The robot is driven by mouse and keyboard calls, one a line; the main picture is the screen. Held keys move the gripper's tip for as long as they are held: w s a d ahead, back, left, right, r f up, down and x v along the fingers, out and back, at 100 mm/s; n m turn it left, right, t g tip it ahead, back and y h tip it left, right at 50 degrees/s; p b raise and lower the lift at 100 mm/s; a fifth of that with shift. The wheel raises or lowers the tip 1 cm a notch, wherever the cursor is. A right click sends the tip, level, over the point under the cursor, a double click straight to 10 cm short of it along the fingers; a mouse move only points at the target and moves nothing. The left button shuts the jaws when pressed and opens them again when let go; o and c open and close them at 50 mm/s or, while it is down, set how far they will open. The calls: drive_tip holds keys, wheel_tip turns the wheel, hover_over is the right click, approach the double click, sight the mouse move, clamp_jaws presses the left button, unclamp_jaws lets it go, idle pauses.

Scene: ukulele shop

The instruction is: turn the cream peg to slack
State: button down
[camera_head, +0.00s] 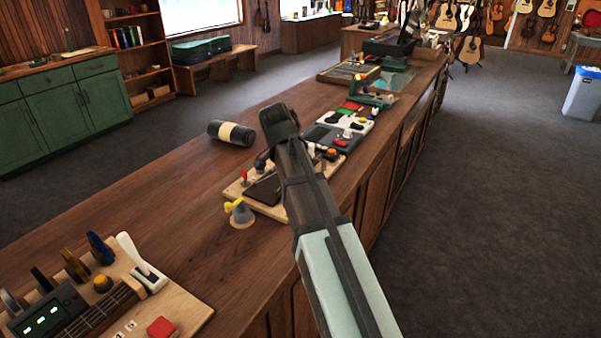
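I cannot clearly single out a cream peg. My arm reaches up from the lower right across a pale wooden board (235,189) on the counter and covers much of it. The board carries a dark plate (263,190) and a small red-topped part (244,175). Small orange and white parts (331,154) show on the right side of my arm. My gripper (262,163) seems to point down over the board's far left part; its fingers are small and dark, and I cannot see their gap or whether they touch anything.
A grey knob with a yellow top (240,212) stands by the board's near edge. A dark roll with a cream band (231,133) lies behind. A nearer panel (182,306) holds several clips, a white lever (142,262) and a red button (161,327). The wooden counter (165,215) between is clear.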

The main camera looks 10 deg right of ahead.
idle(0.4)
drive_tip(key=c, duration=0.9)
unclamp_jaws()
drive_tip(key=v, duration=1.3)
drive_tip(key=shift+a+r, duration=0.15)
drive_tip(key=shift+r, duration=0.25)
